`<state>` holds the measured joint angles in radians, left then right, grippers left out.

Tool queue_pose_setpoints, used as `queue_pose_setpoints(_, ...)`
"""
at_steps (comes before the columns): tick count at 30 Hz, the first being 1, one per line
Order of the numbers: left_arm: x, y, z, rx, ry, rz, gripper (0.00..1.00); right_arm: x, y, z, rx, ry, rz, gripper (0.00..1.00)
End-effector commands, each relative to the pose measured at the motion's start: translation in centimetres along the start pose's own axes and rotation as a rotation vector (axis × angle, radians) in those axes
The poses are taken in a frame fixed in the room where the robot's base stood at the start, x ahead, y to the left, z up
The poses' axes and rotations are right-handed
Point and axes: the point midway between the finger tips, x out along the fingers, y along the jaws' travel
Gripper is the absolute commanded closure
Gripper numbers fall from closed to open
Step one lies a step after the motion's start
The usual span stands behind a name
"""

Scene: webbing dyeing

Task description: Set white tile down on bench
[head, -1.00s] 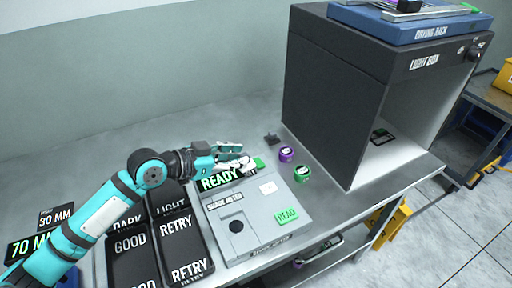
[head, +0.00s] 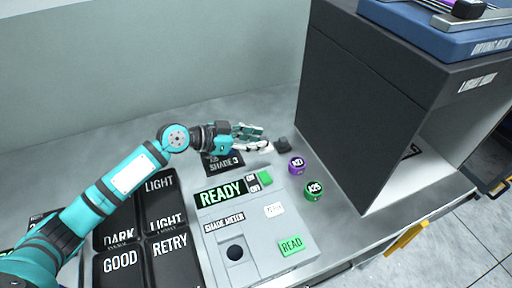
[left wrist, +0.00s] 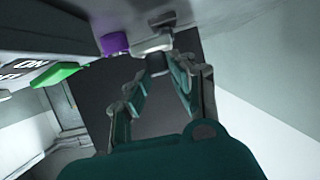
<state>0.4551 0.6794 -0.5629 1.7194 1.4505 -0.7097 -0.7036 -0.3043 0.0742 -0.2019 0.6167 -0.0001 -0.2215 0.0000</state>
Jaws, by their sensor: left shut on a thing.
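My left gripper (head: 262,145) is behind the shade meter, over the bench strip near the wall. It is shut on a small white piece, the white tile (head: 267,148), which is mostly hidden by the fingers. In the left wrist view the tile (left wrist: 153,44) shows between the fingertips (left wrist: 157,62). I cannot tell whether it touches the bench (head: 110,155). My right gripper is not in view.
The shade meter (head: 215,227) reads READY. A small dark block (head: 283,145), a purple pot (head: 297,165) and a green pot (head: 314,190) stand to the right, before the light box (head: 350,110). A SHADE 3 card (head: 222,166) and black trays (head: 160,205) lie left.

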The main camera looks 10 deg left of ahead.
Motion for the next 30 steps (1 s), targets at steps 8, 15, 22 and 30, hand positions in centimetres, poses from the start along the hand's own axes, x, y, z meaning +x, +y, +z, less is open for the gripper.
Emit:
queue_pose_setpoints(8, 1.3, 0.0, 3.1, -0.004, 0.001, 0.000, 1.00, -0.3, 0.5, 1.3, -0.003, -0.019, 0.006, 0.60)
queue_pose_setpoints(15, 1.6, 0.0, 3.8, 0.001, 0.001, -0.001, 1.00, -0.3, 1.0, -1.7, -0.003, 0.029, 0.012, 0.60)
queue_pose_setpoints(22, 1.6, 0.0, 3.9, 0.001, 0.001, -0.001, 0.69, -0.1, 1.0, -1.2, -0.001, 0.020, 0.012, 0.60)
queue_pose_setpoints(30, 1.6, 0.0, 3.9, 0.000, 0.000, -0.001, 0.54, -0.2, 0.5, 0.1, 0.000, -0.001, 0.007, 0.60)
